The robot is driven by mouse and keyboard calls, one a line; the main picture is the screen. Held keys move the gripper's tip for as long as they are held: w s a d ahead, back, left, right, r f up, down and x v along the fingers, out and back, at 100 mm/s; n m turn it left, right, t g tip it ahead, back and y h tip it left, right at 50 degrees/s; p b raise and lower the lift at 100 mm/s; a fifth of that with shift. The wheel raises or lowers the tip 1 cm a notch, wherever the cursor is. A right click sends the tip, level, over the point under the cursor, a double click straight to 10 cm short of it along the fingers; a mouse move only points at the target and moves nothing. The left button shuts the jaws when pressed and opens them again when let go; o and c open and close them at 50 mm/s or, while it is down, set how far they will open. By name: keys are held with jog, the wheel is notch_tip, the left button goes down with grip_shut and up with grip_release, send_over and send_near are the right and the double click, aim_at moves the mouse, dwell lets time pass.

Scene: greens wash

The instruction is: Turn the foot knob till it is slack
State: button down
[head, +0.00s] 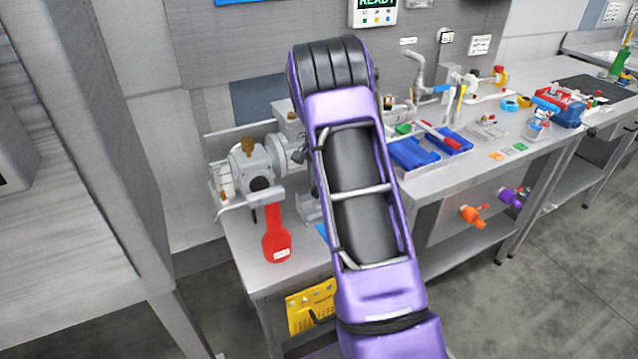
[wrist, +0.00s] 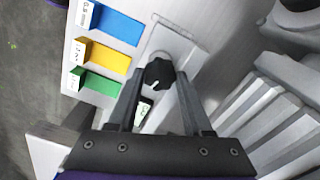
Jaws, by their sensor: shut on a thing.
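The foot knob (wrist: 156,72) is black and ribbed, with a white pointer mark, and sits on a pale metal plate in the wrist view. My gripper (wrist: 160,79) reaches it with one finger on each side and is shut on it. A small white label shows just below the knob, between the fingers. In the head view, my purple arm hides the knob and my gripper.
Blue (wrist: 114,24), yellow (wrist: 106,56) and green (wrist: 98,88) patches with white tags lie left of the knob. Ribbed grey metal (wrist: 270,115) stands close on the right. The head view shows a red paddle-shaped tag (head: 276,236) and blue trays (head: 412,153) on the bench.

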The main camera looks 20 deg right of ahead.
jog(key=m+p, duration=0.1)
jog(key=m, duration=0.3)
jog(key=shift+r, duration=0.1)
jog(key=shift+m+p, duration=0.5)
jog(key=shift+m, duration=1.6)
jog(key=shift+c, duration=1.6)
grip_release()
